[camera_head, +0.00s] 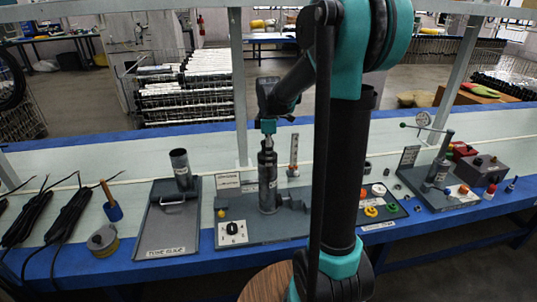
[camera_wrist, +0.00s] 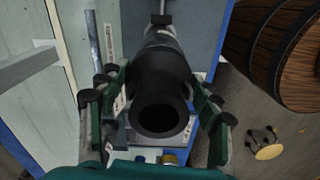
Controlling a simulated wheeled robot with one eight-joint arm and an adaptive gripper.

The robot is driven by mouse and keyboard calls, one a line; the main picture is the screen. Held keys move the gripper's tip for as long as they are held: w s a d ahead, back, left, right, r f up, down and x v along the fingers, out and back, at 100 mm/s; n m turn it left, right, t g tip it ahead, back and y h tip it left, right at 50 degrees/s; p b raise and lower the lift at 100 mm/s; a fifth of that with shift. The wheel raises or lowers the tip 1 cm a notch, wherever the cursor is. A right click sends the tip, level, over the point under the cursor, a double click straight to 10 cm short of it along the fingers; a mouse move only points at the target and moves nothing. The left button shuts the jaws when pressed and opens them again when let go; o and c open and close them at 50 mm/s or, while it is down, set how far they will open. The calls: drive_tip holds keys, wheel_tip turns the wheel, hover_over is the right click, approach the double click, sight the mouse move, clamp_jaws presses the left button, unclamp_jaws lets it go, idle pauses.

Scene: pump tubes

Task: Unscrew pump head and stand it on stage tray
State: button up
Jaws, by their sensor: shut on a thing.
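The pump (camera_head: 267,190) stands upright at the middle of the bench on a dark grey base, a dark cylinder with a narrower top. My gripper (camera_head: 268,130) is directly above it, at its top end. In the wrist view the green fingers (camera_wrist: 158,95) are on either side of a dark round part with an open bore, the pump head (camera_wrist: 160,85), and are shut on it. Whether the head is still threaded on cannot be seen. The stage tray (camera_head: 160,225) lies left of the pump. A grey open tube (camera_head: 181,170) stands upright at its back.
A dial box (camera_head: 232,232) is at the pump's front left. Coloured fittings (camera_head: 372,210) and a clamp stand (camera_head: 438,170) are to the right. Black cable bundles (camera_head: 70,212) and a tape roll (camera_head: 103,240) lie left. The tray's front is bare. A barrel (camera_head: 268,284) stands before the bench.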

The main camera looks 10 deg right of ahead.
drive_tip(key=shift+r, duration=0.45)
drive_tip(key=shift+r, duration=0.35)
drive_tip(key=shift+r, duration=0.65)
drive_tip(key=shift+r, duration=1.35)
